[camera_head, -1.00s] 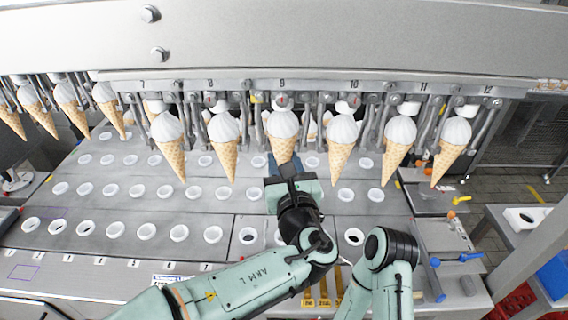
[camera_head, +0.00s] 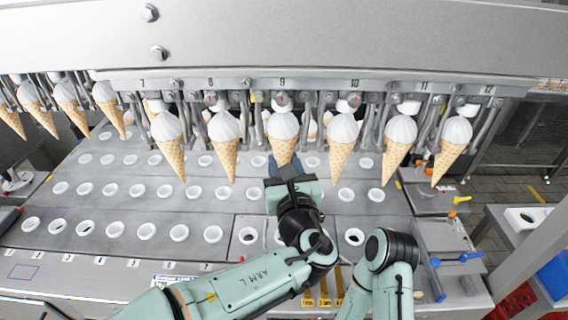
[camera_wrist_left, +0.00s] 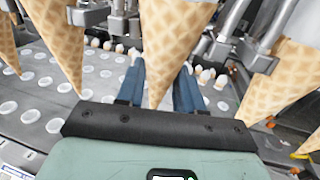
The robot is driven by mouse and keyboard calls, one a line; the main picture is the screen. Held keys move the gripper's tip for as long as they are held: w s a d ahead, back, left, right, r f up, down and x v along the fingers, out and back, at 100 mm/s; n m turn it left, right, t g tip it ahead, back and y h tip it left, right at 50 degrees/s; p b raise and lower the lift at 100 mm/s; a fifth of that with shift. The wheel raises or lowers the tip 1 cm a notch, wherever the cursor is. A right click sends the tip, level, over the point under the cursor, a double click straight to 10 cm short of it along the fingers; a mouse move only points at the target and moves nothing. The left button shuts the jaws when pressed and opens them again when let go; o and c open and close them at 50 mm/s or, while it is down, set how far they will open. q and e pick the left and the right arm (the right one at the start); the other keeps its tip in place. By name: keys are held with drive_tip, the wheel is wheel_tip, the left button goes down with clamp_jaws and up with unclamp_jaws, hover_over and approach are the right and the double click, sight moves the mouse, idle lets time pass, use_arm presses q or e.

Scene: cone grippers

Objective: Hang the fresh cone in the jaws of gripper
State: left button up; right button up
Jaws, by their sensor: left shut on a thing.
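The fresh cone (camera_head: 283,148), a waffle cone with a white top, hangs upright under the machine jaws (camera_head: 281,101) at number 9. My left gripper (camera_head: 284,164) is low on this cone, near its tip. In the left wrist view the waffle cone (camera_wrist_left: 172,40) stands between the two blue fingers of my left gripper (camera_wrist_left: 160,88), which is shut on it. The white top reaches up to the machine jaws; whether they grip it cannot be told. My right gripper is out of view.
Similar cones hang close on both sides, such as one at number 8 (camera_head: 224,152) and one at number 10 (camera_head: 341,155). Below lies a grey plate (camera_head: 110,225) with rows of white-rimmed holes. The machine's beam (camera_head: 300,40) runs above.

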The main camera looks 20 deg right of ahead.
use_arm(q)
drive_tip(key=shift+f, duration=0.15)
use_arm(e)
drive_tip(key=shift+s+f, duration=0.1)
use_arm(q)
drive_tip(key=o, duration=1.1)
drive_tip(key=shift+o, duration=0.2)
drive_tip(key=s+a+b, duration=0.2)
drive_tip(key=s+b, duration=0.1)
drive_tip(key=s, duration=0.5)
drive_tip(key=shift+s+a, duration=0.25)
drive_tip(key=shift+s, duration=0.1)
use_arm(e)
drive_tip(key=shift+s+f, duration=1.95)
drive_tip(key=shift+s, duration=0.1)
